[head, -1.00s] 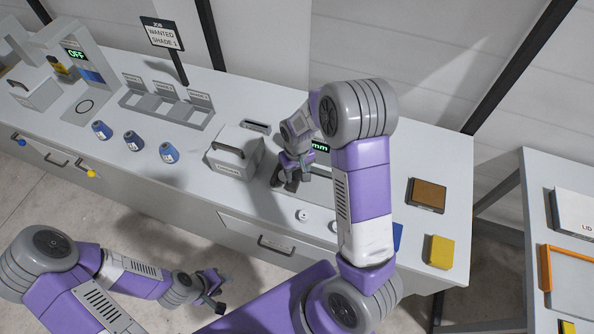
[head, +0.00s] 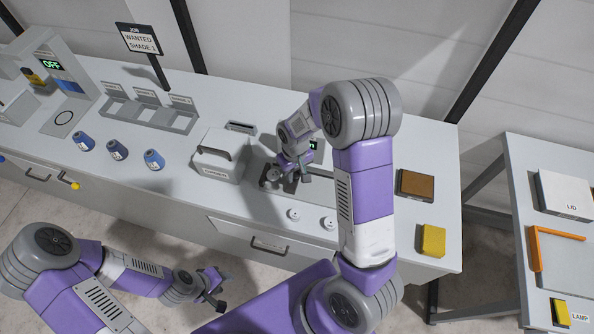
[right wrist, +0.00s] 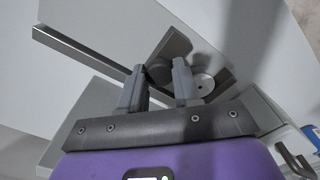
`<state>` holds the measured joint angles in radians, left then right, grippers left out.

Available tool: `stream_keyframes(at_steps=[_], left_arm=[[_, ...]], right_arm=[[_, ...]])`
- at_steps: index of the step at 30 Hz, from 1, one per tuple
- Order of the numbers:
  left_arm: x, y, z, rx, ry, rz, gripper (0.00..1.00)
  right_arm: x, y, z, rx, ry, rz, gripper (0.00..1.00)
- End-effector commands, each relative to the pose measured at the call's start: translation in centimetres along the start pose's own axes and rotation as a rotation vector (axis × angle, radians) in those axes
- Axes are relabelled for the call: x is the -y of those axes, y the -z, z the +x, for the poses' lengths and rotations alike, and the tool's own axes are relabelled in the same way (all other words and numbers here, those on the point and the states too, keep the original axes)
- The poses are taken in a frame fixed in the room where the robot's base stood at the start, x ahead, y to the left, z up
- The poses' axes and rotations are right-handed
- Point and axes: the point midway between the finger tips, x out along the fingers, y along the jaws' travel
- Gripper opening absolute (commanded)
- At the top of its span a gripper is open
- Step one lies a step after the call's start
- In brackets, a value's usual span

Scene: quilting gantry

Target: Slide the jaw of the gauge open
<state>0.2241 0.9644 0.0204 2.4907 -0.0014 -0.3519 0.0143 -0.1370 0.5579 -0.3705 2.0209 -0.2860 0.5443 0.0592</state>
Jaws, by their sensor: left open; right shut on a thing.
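The gauge lies on the bench under my right gripper (head: 294,178); its green display (head: 313,146) shows partly behind the arm. In the right wrist view, the gripper (right wrist: 159,88) has a dark rounded knob between its two fingertips and is shut on it. I take this knob (right wrist: 158,72) for the jaw's grip. A pale round disc (right wrist: 203,83) and a dark plate (right wrist: 176,46) sit beside it, along the long rail (right wrist: 85,54). The jaw's opening cannot be read clearly. My left gripper (head: 213,291) is open and empty in front of the bench.
A brown block (head: 416,185) and a yellow block (head: 432,240) are to the right. Blue bottles (head: 117,150) stand further left.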

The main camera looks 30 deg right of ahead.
Motion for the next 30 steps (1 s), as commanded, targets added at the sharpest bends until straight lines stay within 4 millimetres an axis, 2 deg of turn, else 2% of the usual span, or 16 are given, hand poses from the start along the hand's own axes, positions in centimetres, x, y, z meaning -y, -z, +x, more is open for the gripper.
stream_keyframes(at_steps=[5,6,9,10,20,30], left_arm=[[0.0,0.0,0.0,0.0,0.001,-0.001,0.43],[0.0,0.0,0.0,0.0,0.001,-0.001,0.43],[0.0,0.0,0.0,0.0,0.001,-0.001,0.43],[0.0,0.0,0.0,0.0,0.001,-0.001,0.43],[0.0,0.0,-0.1,0.0,0.001,-0.001,0.43],[-0.1,0.0,-0.4,0.0,0.001,-0.001,0.43]], right_arm=[[-0.5,-0.3,0.0,0.01,-0.007,0.005,0.0],[-0.6,-0.3,0.0,0.01,-0.007,0.006,0.38],[-0.5,-0.3,0.0,0.009,-0.006,0.007,0.54],[-0.5,-0.3,0.0,0.009,-0.006,0.007,0.56],[-0.4,-0.1,-0.4,0.004,-0.004,0.006,0.56],[-0.4,-0.1,-5.8,0.003,-0.004,0.007,0.56]])
